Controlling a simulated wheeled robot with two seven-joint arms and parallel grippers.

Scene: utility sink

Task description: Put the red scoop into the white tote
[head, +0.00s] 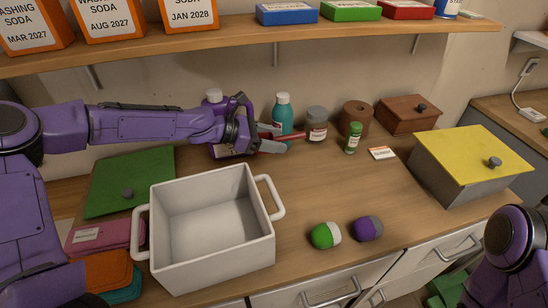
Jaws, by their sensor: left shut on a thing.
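The white tote (222,264) stands open on the counter at left centre. It has a looped handle on each side, and its visible floor is empty. My left gripper (277,139) is above the back of the counter, behind and to the right of the tote. It is shut on the red scoop (294,136), of which only a thin red part shows between and past the fingers. The rest of the scoop is hidden or too small to make out. My right arm shows at the lower right, but its gripper is out of the picture.
A teal bottle (283,112), a grey jar (317,125) and a green-capped jar (353,138) stand close by the left gripper. A yellow-lidded box (470,150) is at right. Two balls (325,236) lie right of the tote. A shelf (250,35) hangs above.

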